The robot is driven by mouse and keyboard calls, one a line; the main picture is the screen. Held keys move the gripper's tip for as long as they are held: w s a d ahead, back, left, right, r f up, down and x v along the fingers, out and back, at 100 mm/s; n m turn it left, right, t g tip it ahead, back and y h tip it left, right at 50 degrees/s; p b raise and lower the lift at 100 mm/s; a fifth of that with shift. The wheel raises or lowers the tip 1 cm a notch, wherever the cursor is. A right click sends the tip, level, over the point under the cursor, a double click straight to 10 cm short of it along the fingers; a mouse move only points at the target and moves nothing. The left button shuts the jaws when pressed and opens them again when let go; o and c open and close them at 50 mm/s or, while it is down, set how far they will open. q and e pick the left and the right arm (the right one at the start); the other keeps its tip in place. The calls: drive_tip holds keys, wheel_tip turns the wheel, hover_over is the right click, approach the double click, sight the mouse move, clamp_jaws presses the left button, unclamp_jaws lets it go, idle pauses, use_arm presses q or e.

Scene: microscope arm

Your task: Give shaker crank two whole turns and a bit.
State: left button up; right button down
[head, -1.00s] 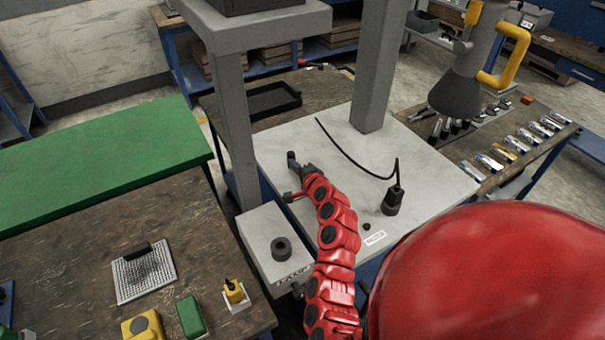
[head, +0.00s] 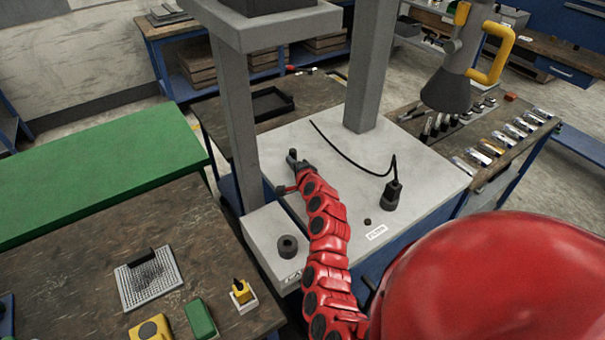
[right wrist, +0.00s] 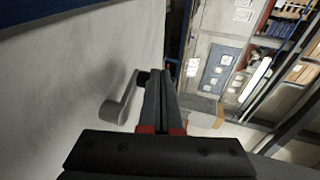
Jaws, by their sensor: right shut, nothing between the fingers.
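In the right wrist view a grey crank (right wrist: 118,108) stands off a pale grey face, with a dark knob (right wrist: 143,77) at its upper end. My right gripper (right wrist: 156,78) is shut and empty, its fingertips right beside the knob; I cannot tell whether they touch it. In the head view my right gripper (head: 293,158) is over the far left part of the pale bench top (head: 310,135). The crank cannot be made out clearly there. My left gripper is not in view.
A grey post (head: 233,130) rises just left of my right arm, and another post (head: 370,75) stands behind. A dark plug-like block (head: 392,196) with a black cable is to the right. A small box with a dark knob (head: 287,247) stands at near left.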

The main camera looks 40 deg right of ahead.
sight(293, 156)
drive_tip(key=shift+w, duration=0.1)
drive_tip(key=shift+w+d+f+b, duration=0.2)
drive_tip(key=shift+d+b, duration=0.15)
drive_tip(key=shift+d, duration=0.15)
drive_tip(key=shift+w+d+b, duration=0.2)
drive_tip(key=shift+w+b, duration=0.2)
drive_tip(key=shift+b, duration=0.1)
drive_tip(key=shift+w+d+b, duration=0.4)
drive_tip(key=shift+d+b, duration=0.05)
drive_tip(key=shift+b, duration=0.05)
drive_tip(key=shift+a+r, duration=0.1)
drive_tip(key=shift+a, duration=0.05)
idle(0.6)
